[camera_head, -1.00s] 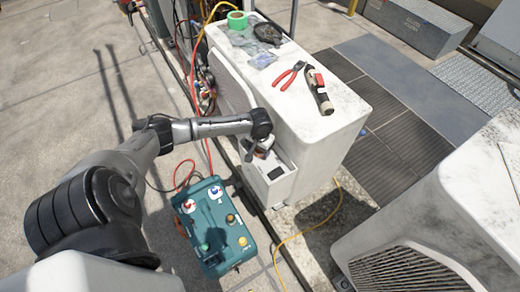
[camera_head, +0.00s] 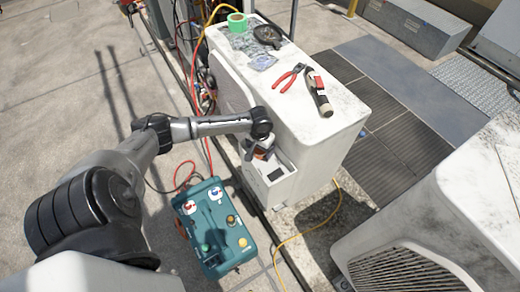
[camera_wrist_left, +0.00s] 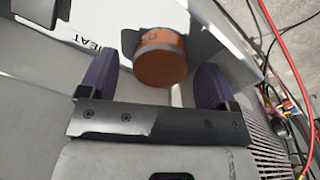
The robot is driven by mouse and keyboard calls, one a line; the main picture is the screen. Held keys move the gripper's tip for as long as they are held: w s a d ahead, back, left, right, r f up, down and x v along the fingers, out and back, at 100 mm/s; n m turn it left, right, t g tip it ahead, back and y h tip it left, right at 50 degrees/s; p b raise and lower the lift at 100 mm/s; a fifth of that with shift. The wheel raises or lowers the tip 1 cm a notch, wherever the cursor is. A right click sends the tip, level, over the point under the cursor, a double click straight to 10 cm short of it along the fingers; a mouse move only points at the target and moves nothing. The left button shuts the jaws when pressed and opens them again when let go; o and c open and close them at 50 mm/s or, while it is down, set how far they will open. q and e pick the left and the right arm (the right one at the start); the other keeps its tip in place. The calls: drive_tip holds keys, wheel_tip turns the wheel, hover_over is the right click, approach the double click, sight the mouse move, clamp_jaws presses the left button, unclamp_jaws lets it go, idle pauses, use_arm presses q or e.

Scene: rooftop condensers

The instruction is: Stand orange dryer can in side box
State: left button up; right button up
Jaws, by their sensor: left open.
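The orange dryer can (camera_wrist_left: 160,58) shows its round orange end in the left wrist view, lying between my two purple fingers with visible gaps on both sides. A grey and dark shape partly covers its upper part. In the head view a small bit of the can (camera_head: 262,154) shows under my wrist. My left gripper (camera_head: 257,147) is open and points down at the mouth of the side box (camera_head: 273,189), a white box on the near end of the condenser. The can seems to be in or over this box; its base is hidden. My right gripper is out of view.
The white condenser (camera_head: 310,140) carries pliers (camera_head: 289,77), a torch-like tool (camera_head: 320,93), green tape (camera_head: 237,21) and a plastic bag (camera_head: 262,61). A teal machine (camera_head: 213,228) stands on the floor by the box. Hoses run along the condenser's left side.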

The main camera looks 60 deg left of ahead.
use_arm(q)
wheel_tip(320, 180, up, 10)
drive_tip(key=p, duration=0.4)
drive_tip(key=shift+r, duration=0.25)
drive_tip(key=s+d+f+m+p, duration=0.3)
drive_tip(key=s+d+m, duration=0.1)
drive_tip(key=d, duration=0.6)
drive_tip(key=s+d+r+m+t+h+p, duration=0.1)
drive_tip(key=s+d+r+m+t+p, duration=0.15)
drive_tip(key=s+d, duration=0.5)
drive_tip(key=s+d+r+m+t+p, duration=0.1)
drive_tip(key=s+d+r+p, duration=0.1)
drive_tip(key=s+d+r, duration=0.5)
wheel_tip(320, 180, down, 8)
drive_tip(key=s+d+b, duration=0.1)
drive_tip(key=d+b, duration=0.1)
drive_tip(key=b, duration=0.5)
drive_tip(key=shift+s+r+y+b, duration=0.15)
drive_tip(key=shift+s+y+b, duration=0.15)
drive_tip(key=shift+y+b, duration=0.1)
